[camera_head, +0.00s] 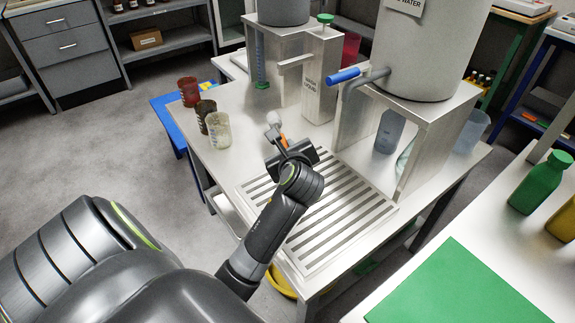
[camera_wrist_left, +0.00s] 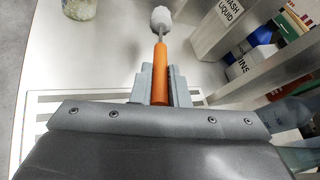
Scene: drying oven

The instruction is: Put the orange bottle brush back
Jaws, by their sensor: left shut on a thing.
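The orange bottle brush (camera_wrist_left: 160,70) has an orange handle, a thin grey stem and a white bristle head. My left gripper (camera_wrist_left: 159,88) is shut on its handle, and the white head points away from the gripper. In the head view the brush (camera_head: 273,121) shows just past my left gripper (camera_head: 285,147), over the steel table near the back edge of the slotted drain grate (camera_head: 345,213). I cannot tell how high above the table it is. My right gripper is not in view.
Several beakers (camera_head: 218,130) stand on the table's left side. A stand labelled wash liquid (camera_head: 319,92) is behind the brush. A large water tank (camera_head: 425,50) with a blue-handled tap (camera_head: 344,75) rises to the right. The grate is bare where it shows.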

